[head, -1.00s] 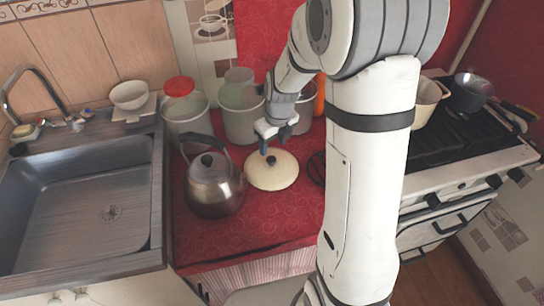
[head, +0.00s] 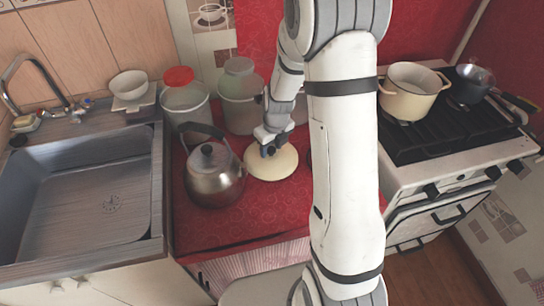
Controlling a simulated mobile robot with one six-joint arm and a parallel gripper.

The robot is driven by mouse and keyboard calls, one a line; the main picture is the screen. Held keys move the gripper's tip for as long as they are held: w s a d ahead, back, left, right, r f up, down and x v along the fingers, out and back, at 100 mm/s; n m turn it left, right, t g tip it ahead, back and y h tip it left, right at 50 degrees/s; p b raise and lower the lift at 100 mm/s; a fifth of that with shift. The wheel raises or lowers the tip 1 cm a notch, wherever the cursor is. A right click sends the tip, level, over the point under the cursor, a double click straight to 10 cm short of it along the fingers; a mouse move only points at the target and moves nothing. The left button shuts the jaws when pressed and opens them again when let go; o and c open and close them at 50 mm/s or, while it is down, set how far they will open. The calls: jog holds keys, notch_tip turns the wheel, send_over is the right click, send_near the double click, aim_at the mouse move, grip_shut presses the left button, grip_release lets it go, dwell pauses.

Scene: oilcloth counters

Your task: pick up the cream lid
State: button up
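The cream lid (head: 275,168) lies on the red oilcloth counter (head: 238,229), to the right of the kettle. My gripper (head: 268,152) is right over the lid, at its dark knob. The fingers cover most of the knob, so I cannot tell whether they have closed on it. The lid looks flat on the counter.
A steel kettle (head: 213,180) with a dark handle stands close on the left. Several canisters stand behind, one with a red lid (head: 178,76). The sink (head: 85,200) is at the left. A cream pot (head: 410,93) and a dark saucepan (head: 471,84) sit on the stove.

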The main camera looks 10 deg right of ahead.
grip_shut()
jog(key=shift+r, duration=0.1)
dwell(0.3)
